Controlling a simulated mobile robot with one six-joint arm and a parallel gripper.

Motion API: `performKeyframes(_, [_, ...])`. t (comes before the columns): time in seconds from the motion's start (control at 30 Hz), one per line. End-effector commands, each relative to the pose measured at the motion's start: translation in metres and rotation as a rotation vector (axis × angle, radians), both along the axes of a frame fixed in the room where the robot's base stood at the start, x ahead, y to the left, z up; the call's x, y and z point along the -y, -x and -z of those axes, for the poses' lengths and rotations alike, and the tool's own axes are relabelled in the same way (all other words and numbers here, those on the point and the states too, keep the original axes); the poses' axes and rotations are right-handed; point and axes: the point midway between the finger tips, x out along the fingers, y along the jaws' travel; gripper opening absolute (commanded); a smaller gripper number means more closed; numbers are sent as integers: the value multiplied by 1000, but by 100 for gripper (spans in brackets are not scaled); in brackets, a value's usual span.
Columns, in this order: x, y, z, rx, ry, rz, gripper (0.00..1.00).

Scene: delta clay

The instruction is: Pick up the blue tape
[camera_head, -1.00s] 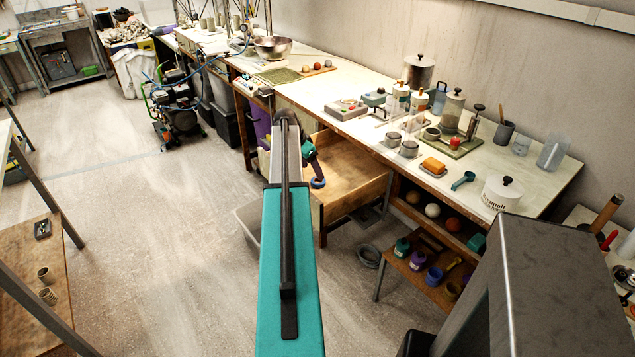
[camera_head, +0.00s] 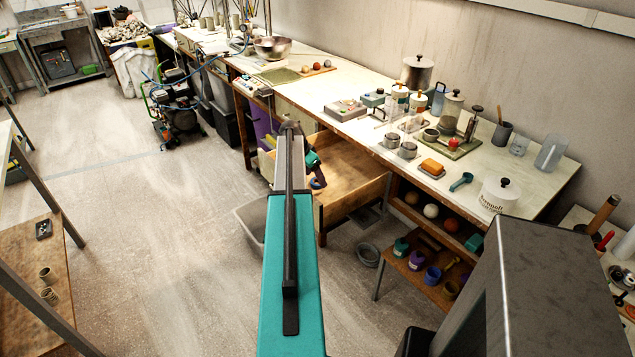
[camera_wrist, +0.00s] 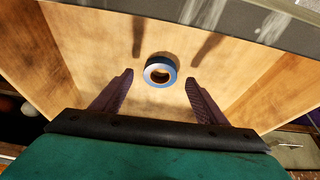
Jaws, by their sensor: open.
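The blue tape (camera_wrist: 161,71) is a small roll with a pale inner ring. In the wrist view it lies on the wooden floor of the open drawer (camera_wrist: 75,55), ahead of my gripper and centred between its fingers. My gripper (camera_wrist: 160,85) is open and empty, with one purple-grey finger on each side. The fingertips are near the roll but do not touch it in the picture. In the head view my gripper (camera_head: 316,172) is over the left part of the drawer (camera_head: 350,172), and a bit of blue shows beside it.
The drawer's wooden walls stand around my gripper. Above it is the long workbench (camera_head: 480,165) with pots, jars and an orange sponge-like block (camera_head: 432,166). A low shelf (camera_head: 425,280) with several bottles stands right of the drawer. The floor (camera_head: 150,230) at left is largely clear.

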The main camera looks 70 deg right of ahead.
Motion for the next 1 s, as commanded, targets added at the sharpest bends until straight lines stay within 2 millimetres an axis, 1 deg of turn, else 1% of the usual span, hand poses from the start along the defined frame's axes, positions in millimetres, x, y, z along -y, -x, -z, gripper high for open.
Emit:
performKeyframes(0.1, [5, 2, 11, -1, 0, 0, 67])
performKeyframes(0.27, [7, 4, 19, 0, 0, 0, 67])
performKeyframes(0.83, [7, 3, 20, 0, 0, -1, 67])
performKeyframes(0.87, [7, 3, 20, 0, 0, -1, 64])
performKeyframes(1.0, [7, 3, 20, 0, 0, -1, 40])
